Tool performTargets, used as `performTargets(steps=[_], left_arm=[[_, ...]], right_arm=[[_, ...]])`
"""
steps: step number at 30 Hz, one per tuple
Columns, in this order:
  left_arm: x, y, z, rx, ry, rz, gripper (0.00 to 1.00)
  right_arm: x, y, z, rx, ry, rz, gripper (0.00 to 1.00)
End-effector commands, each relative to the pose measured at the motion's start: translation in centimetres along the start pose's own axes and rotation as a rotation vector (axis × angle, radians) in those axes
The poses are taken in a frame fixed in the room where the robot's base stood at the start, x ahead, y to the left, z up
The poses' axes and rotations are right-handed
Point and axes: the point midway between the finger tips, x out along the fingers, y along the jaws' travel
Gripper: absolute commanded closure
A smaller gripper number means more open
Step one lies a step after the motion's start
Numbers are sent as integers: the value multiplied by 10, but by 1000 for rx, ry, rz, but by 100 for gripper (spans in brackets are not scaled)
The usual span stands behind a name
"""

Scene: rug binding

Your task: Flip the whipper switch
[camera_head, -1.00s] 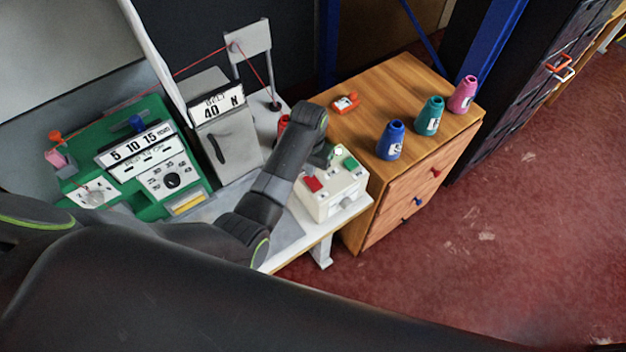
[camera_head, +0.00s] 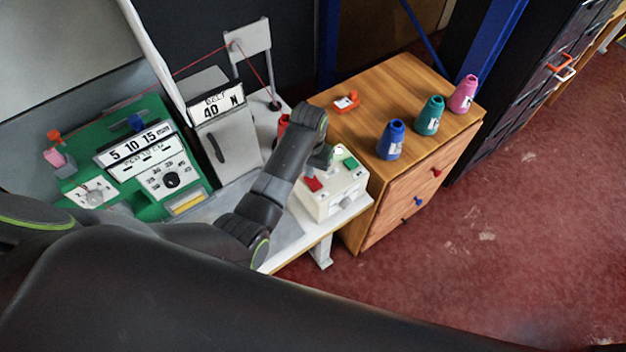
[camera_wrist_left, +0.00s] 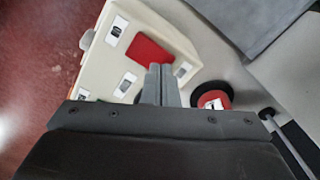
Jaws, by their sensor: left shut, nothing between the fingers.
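A cream switch box (camera_head: 334,205) stands on the white table, with a red button (camera_head: 312,184) and a green button (camera_head: 350,163) on top and a grey knob on its front. In the left wrist view the box (camera_wrist_left: 170,22) shows its red button (camera_wrist_left: 149,52) and small labelled plates. I cannot tell which control is the whipper switch. My left gripper (camera_wrist_left: 160,70) is shut and empty, its fingertips over the box beside the red button. In the head view the forearm partly hides this gripper (camera_head: 322,160). My right gripper is out of view.
A red spool (camera_wrist_left: 212,98) stands close beside the box. A green control panel (camera_head: 150,208) and a grey unit (camera_head: 236,150) are to the left. A wooden cabinet (camera_head: 385,85) on the right bears blue, teal and pink cones. Red floor (camera_head: 520,230) is open at right.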

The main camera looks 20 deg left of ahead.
Motion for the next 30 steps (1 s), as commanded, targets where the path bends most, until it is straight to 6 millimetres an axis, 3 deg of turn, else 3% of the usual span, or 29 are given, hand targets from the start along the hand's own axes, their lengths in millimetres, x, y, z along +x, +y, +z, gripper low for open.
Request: performTargets(steps=[23,30], left_arm=[[12,0,0,0,-2,0,100],[-3,0,0,0,-1,0,100]], right_arm=[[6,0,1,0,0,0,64],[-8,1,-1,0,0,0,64]])
